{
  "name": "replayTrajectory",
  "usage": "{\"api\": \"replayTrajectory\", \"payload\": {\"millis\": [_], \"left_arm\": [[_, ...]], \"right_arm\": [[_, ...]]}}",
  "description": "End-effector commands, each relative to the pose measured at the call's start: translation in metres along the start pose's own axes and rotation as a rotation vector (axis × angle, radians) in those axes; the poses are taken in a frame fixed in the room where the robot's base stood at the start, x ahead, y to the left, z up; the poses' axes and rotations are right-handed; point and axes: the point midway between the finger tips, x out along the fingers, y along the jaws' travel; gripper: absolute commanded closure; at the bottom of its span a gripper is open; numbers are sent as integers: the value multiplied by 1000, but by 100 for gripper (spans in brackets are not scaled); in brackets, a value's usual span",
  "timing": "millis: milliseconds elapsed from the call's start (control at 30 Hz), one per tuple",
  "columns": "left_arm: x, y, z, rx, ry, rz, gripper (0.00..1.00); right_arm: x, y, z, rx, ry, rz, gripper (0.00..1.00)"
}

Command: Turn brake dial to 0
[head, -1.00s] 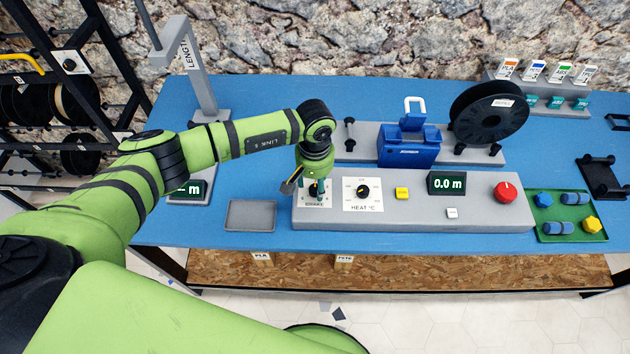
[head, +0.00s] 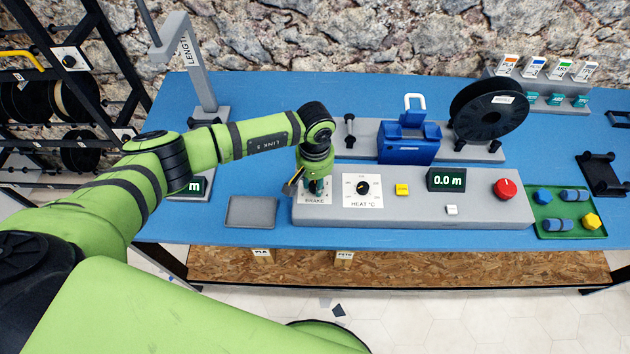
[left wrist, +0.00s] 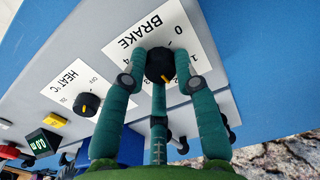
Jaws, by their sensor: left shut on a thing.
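My left gripper (head: 317,188) is over the left end of the grey console (head: 455,214). In the left wrist view its teal fingers (left wrist: 163,80) are shut on the black brake dial (left wrist: 158,62), one on each side and one below. The dial sits on a white plate marked BRAKE (left wrist: 150,32). The 0 is at the plate's upper right, with 1 and 4 partly visible. The dial's yellow mark points down in that view, away from the 0; the number beside it is hidden. In the head view the fingers mostly cover the dial. My right gripper is not in view.
The heat dial (head: 362,187) is just right of the brake dial. A yellow button (head: 402,189), a display reading 0.0 m (head: 446,180) and a red knob (head: 505,189) follow. A grey tray (head: 251,212) lies left of the console. A blue box (head: 408,150) stands behind.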

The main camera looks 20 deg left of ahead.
Motion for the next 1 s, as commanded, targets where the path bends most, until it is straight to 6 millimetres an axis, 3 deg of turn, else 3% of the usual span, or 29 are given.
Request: {"api": "replayTrajectory", "payload": {"millis": [267,1000], "left_arm": [[5,0,0,-162,1,-1,100],[6,0,1,-859,-1,-2,100]], "right_arm": [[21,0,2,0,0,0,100],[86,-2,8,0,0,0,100]]}}
